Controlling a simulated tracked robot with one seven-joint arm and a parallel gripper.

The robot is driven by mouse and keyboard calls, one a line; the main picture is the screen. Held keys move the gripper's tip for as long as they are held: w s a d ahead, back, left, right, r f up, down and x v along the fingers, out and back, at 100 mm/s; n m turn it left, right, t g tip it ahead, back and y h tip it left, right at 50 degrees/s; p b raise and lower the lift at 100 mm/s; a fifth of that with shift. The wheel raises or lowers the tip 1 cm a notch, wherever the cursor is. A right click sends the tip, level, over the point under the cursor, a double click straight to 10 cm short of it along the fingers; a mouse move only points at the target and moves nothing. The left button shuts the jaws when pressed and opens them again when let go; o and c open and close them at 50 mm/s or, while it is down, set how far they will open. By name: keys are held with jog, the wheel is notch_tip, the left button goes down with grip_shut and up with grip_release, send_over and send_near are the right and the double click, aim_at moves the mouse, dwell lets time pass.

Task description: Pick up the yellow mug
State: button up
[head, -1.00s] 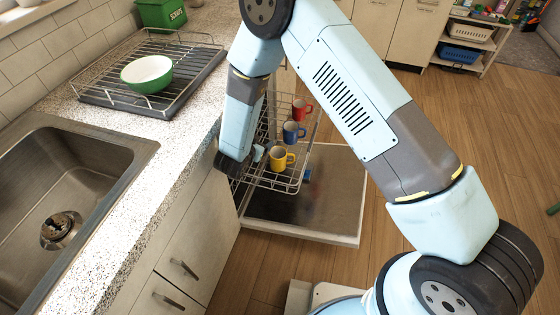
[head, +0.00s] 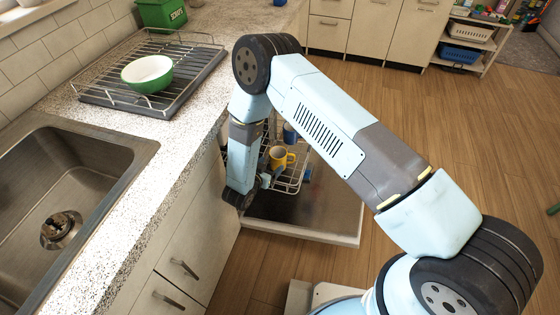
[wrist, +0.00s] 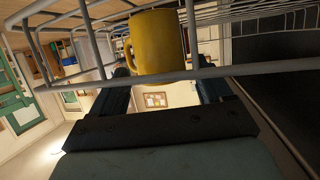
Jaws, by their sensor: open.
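The yellow mug (head: 281,158) stands in the wire dish rack (head: 292,185) of the open dishwasher, just right of my forearm in the head view. In the wrist view the yellow mug (wrist: 157,42) is near the top centre, its handle to the left, with rack wires running across and beside it. My gripper (wrist: 165,88) shows there with two dark fingers apart and nothing between them. The mug appears beyond and above the gap between them, apart from the fingers. In the head view my arm mostly hides the gripper, low beside the rack.
A blue mug (head: 290,134) is behind the yellow one, partly hidden by my arm. The dishwasher door (head: 310,215) lies open below the rack. The counter (head: 150,150) with the sink (head: 60,190) is to the left.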

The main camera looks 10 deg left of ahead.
aim_at(274, 161)
jog(key=shift+x, duration=3.25)
jog(key=shift+r, duration=0.2)
jog(key=c, duration=0.9)
jog(key=shift+r, duration=0.15)
